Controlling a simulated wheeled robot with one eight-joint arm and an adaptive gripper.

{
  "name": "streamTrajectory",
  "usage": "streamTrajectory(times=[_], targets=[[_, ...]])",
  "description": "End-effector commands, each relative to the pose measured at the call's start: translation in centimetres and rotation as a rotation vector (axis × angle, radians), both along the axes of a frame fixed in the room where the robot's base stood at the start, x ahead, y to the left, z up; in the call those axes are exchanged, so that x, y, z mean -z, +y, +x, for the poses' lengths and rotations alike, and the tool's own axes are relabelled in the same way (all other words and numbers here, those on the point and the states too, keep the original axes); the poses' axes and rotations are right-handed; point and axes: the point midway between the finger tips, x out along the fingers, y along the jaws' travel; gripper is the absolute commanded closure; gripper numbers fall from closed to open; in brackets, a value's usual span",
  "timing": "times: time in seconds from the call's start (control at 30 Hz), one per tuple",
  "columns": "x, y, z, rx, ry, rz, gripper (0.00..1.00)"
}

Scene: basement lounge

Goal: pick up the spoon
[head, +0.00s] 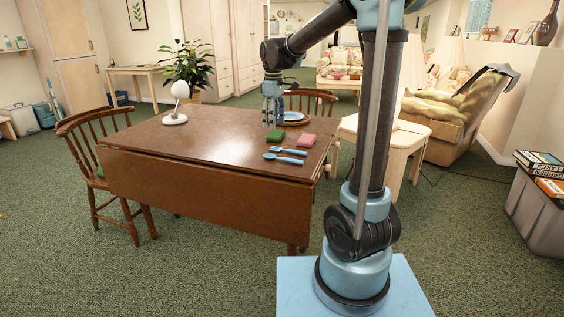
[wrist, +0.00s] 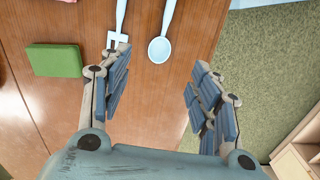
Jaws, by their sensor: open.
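The light blue spoon (head: 284,159) lies flat on the brown wooden table (head: 200,137), near its front edge. In the wrist view the spoon (wrist: 160,46) shows its bowl toward me, with its handle running off the top edge. My gripper (head: 272,120) is above the table, apart from the spoon. In the wrist view my gripper (wrist: 157,80) has its fingers spread wide with nothing between them. The spoon's bowl lies just beyond the fingertips, between their lines.
A light blue fork (wrist: 118,35) lies beside the spoon, with a green block (wrist: 54,60) beyond it.

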Motion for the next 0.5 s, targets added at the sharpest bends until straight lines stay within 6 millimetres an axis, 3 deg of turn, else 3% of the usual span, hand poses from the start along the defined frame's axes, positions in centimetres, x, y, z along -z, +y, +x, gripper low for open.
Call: streamTrajectory(times=[0.5], targets=[[8.1, 0.0, 0.0, 0.001, 0.0, 0.0, 0.43]])
